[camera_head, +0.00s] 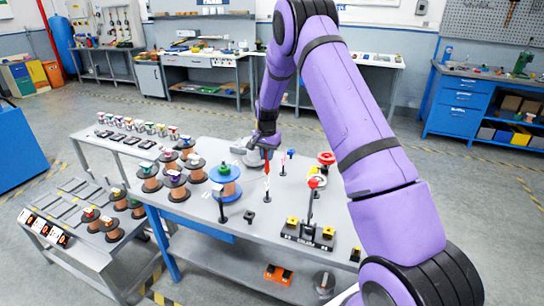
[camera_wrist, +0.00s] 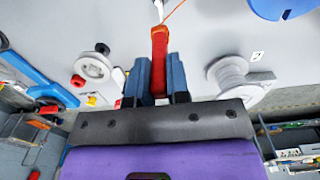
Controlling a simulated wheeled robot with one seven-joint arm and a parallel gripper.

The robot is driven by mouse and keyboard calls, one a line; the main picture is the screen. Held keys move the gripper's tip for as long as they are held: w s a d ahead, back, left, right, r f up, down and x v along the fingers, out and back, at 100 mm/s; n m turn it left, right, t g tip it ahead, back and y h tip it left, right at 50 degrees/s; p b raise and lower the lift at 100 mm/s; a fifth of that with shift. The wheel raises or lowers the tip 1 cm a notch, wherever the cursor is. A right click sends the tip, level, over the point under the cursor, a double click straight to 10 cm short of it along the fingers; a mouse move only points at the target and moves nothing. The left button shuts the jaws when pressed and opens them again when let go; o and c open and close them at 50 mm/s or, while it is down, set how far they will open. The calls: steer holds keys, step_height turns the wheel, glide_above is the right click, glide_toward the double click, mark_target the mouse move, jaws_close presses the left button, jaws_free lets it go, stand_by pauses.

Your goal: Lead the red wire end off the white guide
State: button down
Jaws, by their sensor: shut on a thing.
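My gripper (camera_wrist: 160,80) is shut on the red wire end (camera_wrist: 159,60), a red sleeve clamped between the two blue-grey fingers. A thin orange wire (camera_wrist: 176,8) leaves its tip and runs out of the top of the wrist view. In the head view, my gripper (camera_head: 266,146) is over the table, with the red wire end (camera_head: 267,168) showing below it. A white grooved guide (camera_wrist: 228,76) stands right of the fingers in the wrist view, apart from them. A second white wheel (camera_wrist: 95,67) is on the left. I cannot tell whether wire touches either.
A copper spool with blue flanges (camera_head: 225,192) stands on the table (camera_head: 205,228), left of my gripper. A red wheel (camera_head: 326,158) and a post with a red top (camera_head: 313,182) stand to the right. A black block with yellow parts (camera_head: 307,234) is at the front.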

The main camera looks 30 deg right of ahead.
steer(key=shift+w+a, duration=0.8)
steer(key=shift+w, duration=0.25)
steer(key=shift+w+a, duration=0.75)
steer(key=shift+w, duration=0.25)
steer(key=shift+w+a, duration=0.1)
